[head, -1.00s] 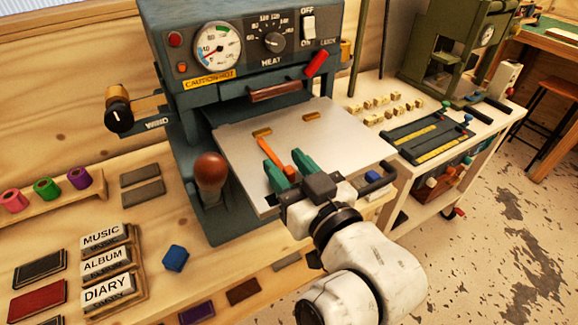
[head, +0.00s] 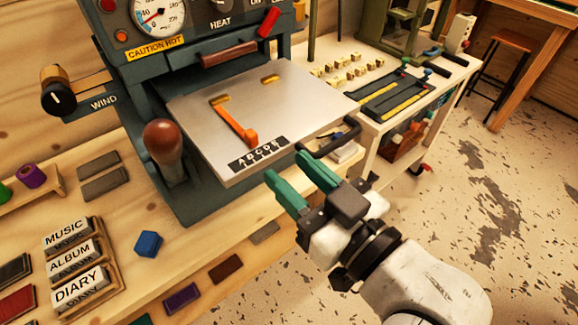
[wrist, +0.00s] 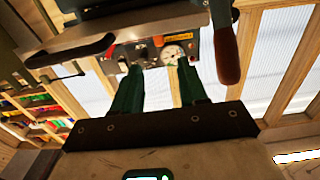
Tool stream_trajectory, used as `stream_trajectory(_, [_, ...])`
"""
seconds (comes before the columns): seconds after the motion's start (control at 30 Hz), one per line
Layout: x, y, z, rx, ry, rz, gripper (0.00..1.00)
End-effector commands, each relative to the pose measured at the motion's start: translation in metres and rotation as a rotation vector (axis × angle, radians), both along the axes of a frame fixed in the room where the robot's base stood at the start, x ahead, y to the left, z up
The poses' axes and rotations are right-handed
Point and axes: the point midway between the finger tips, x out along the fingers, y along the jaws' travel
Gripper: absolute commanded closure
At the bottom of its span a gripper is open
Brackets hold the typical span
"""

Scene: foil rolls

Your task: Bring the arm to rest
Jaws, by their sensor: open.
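My gripper (head: 292,180) is open and empty, with two green fingers apart. In the head view it is in front of the front edge of the press's metal plate (head: 300,108). In the wrist view my gripper (wrist: 158,75) points up toward the press's gauge and dark front. On the plate lie an orange piece (head: 236,124) and a black strip with white letters (head: 259,154). The fingers are clear of both.
The press (head: 190,40) has a brown-knobbed lever (head: 162,143) at its left. A blue block (head: 148,244) and label blocks (head: 77,288) are on the bench. A cart (head: 372,135) with trays stands behind right. Open floor (head: 480,190) lies right.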

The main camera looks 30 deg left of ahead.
Motion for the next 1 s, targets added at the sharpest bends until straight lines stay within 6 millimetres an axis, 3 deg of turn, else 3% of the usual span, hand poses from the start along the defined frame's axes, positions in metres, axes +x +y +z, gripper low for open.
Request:
stream_trajectory(0.43, [0.0,0.0,0.0,0.0,0.0,0.0,0.57])
stream_trajectory(0.57, [0.011,-0.018,-0.026,-0.057,0.056,-0.054,0.57])
stream_trajectory(0.67, [0.024,-0.051,-0.068,-0.151,0.153,-0.143,0.57])
stream_trajectory(0.8, [0.031,-0.117,-0.139,-0.307,0.337,-0.3,0.57])
stream_trajectory(1.0, [0.006,-0.219,-0.23,-0.511,0.632,-0.525,0.57])
